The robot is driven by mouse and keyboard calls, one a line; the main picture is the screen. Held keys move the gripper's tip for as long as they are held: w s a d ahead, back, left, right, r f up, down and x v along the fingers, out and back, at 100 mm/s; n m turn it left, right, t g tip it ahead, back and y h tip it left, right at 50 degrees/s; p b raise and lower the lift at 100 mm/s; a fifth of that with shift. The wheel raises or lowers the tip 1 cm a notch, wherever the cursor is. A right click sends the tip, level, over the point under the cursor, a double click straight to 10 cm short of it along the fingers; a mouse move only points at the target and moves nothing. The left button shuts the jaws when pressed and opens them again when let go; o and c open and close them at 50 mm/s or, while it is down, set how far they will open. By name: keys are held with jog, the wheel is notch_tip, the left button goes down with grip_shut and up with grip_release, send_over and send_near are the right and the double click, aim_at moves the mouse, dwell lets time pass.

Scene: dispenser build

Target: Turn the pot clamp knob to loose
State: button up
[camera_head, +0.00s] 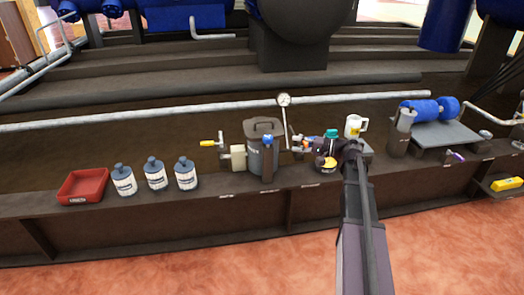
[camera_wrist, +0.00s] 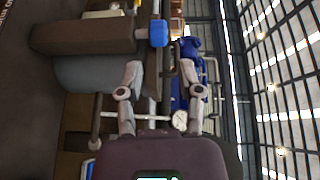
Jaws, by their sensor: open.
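The pot (camera_head: 263,158) is a dark grey lidded vessel standing on the brown ledge in the head view. A blue knob (camera_head: 267,139), which looks like the clamp knob, sits at the top of a dark upright post (camera_head: 267,165) in front of the pot. In the wrist view the blue knob (camera_wrist: 158,33) shows large, ahead of the fingertips and between their lines. My gripper (camera_wrist: 160,65) is open and empty, apart from the knob. In the head view my arm reaches up to the right of the pot, and the fingers are hard to make out there.
A pressure gauge (camera_head: 284,100) on a thin stem rises beside the pot. A yellow-handled valve (camera_head: 208,143) is on its left. A teal-capped container (camera_head: 330,145) and a white mug (camera_head: 355,125) stand near my wrist.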

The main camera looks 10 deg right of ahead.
aim_at(263, 138)
jog(key=shift+w+d+f+t+b, duration=0.3)
jog(key=shift+d+f+b, duration=0.2)
jog(key=shift+d, duration=0.1)
jog(key=shift+a+r, duration=0.1)
jog(key=shift+x, duration=6.8)
jog(key=shift+r, duration=0.15)
grip_shut()
